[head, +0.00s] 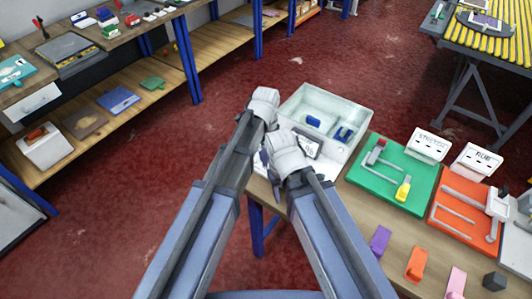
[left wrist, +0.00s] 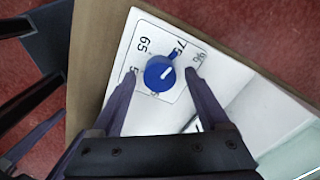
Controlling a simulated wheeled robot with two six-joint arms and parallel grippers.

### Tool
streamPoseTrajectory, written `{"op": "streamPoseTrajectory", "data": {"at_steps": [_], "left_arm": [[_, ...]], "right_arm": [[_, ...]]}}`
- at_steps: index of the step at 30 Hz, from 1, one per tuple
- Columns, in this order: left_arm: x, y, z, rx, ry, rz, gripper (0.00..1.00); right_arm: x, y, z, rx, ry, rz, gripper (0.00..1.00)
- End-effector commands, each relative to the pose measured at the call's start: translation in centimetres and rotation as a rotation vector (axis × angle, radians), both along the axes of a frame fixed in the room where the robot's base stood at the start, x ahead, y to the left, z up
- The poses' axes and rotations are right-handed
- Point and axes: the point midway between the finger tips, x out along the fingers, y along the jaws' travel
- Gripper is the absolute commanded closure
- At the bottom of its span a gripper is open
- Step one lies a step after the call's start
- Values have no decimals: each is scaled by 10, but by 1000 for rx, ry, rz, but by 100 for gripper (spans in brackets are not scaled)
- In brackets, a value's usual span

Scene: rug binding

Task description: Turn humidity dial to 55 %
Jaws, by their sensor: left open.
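My left gripper (left wrist: 160,76) is open, one finger on each side of the dial, with no clear contact. In the head view the dial is hidden behind my arms, on the near side of a pale box (head: 352,113).
The pale box holds blue items (head: 313,121). A green board (head: 415,195) and an orange board (head: 455,222) lie to its right on the wooden table. Several coloured blocks, including a purple one (head: 379,242), stand in front. Shelves fill the left; red floor is clear between.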

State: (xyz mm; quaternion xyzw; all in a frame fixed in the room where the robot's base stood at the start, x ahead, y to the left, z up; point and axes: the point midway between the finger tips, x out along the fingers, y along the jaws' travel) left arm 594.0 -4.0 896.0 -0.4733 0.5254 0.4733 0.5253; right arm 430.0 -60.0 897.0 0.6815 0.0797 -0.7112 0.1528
Motion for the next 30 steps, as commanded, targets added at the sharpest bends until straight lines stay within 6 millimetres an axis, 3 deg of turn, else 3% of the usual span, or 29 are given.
{"op": "streamPoseTrajectory", "data": {"at_steps": [2, 22, 30], "left_arm": [[0, 0, 0, 0, 0, 0, 24], [0, 0, 0, 0, 0, 0, 99], [0, 0, 0, 0, 0, 14, 100]], "right_arm": [[0, 0, 0, 0, 0, 0, 50], [0, 0, 0, 0, 0, 0, 50], [0, 0, 0, 0, 0, 0, 50]]}}
